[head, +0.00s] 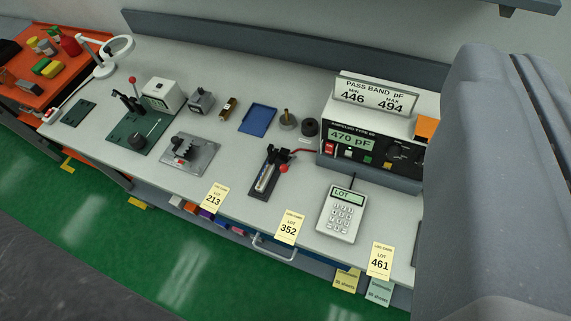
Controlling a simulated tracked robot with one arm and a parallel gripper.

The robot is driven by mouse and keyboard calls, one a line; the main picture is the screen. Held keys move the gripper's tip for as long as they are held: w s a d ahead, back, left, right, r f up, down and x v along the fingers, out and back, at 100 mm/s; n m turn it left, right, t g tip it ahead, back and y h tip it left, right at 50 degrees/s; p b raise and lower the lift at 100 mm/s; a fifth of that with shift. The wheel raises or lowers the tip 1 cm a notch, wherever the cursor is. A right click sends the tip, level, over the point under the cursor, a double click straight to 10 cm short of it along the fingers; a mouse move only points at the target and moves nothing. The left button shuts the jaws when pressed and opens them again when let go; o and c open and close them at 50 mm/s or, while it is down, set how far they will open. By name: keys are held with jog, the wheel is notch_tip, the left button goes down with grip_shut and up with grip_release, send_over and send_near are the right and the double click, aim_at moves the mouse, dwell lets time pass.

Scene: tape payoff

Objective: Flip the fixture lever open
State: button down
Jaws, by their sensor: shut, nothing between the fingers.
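A small black fixture (257,192) stands on the grey bench left of the calculator-like keypad. It holds a pale, slim cylindrical part (265,177), and a red cable runs from it toward the meter. A red ball knob (283,168) shows at its right side and looks like the end of its lever. At this size I cannot tell whether the lever is open or closed. A second red-knobbed lever (132,81) stands upright on a green base plate (122,139) farther left. My gripper's fingers do not show; a large grey part of my own arm fills the right side.
The meter (345,140) reads 470 pF, under a pass band sign (375,95) of 446 to 494. The keypad (341,214), a blue tray (257,120) and a grey plate fixture (203,160) are nearby. Lot cards (287,228) hang along the front edge. Green floor lies in front.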

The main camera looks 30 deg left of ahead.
jog(key=shift+a, duration=0.15)
jog(key=w+a+f+n+g+b, duration=0.1)
jog(key=w+a+f+n, duration=0.35)
jog(key=f, duration=0.35)
jog(key=w+a+f+n+g+b, duration=0.1)
jog(key=w+a+f+n, duration=0.2)
jog(key=f+n, duration=0.35)
jog(key=w+a+f+n+g+b, duration=0.1)
jog(key=w+a+f+n, duration=0.3)
jog(key=f, duration=0.6)
jog(key=a+f+n+g, duration=0.1)
jog(key=a+f+n, duration=0.2)
jog(key=f+n, duration=0.3)
jog(key=a+f+n+g+b, duration=0.1)
jog(key=a+f+n, duration=0.3)
jog(key=f, duration=0.7)
jog(key=s+a+f+n+b, duration=0.1)
jog(key=a+f+n, duration=0.2)
jog(key=f+n, duration=0.5)
jog(key=shift+a+f+n+g+h, duration=0.3)
jog(key=shift+f+n+g+h, duration=0.1)
jog(key=shift+f, duration=0.45)
